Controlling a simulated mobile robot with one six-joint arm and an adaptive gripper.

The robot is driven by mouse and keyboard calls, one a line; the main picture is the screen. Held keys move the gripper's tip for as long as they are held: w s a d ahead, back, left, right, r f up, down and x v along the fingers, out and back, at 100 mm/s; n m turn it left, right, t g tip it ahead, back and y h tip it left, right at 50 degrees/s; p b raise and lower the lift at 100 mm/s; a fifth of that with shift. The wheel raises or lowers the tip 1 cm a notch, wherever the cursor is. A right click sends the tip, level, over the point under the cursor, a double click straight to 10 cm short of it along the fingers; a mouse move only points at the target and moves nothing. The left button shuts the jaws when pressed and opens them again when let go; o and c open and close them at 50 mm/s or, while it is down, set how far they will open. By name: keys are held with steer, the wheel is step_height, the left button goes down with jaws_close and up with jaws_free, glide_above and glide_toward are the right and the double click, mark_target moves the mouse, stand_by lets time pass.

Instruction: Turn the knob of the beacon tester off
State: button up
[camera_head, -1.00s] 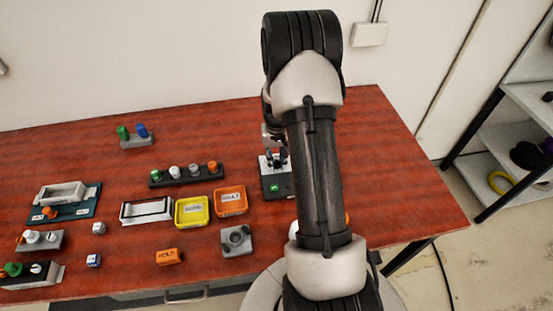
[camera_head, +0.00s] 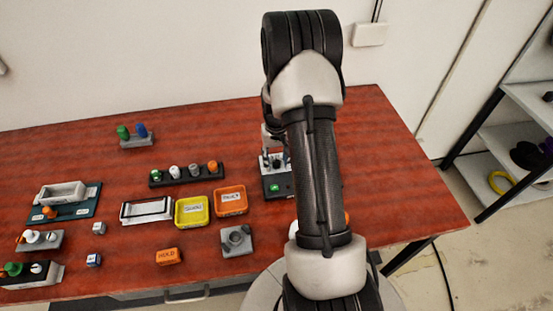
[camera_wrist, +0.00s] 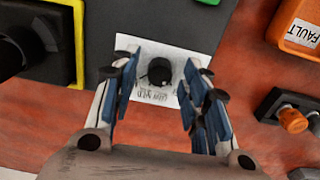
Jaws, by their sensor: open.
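My gripper (camera_wrist: 158,66) is open, with one blue-padded finger on each side of the knob and a gap to both. I cannot tell how far down the fingertips reach. In the head view, the box (camera_head: 278,194) stands on the table right of the orange tray, partly hidden by my arm; my gripper (camera_head: 272,162) is over its far end.
An orange FAULT tray (camera_head: 231,201) and a yellow tray (camera_head: 192,211) lie left of the box. A dark rack (camera_head: 187,177) with several pegs is farther left. In the wrist view, a yellow-edged box (camera_wrist: 79,38) with a black round top is close on the left.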

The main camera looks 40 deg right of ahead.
mark_target(276, 162)
step_height(276, 162, up, 12)
stand_by(0.5)
stand_by(0.4)
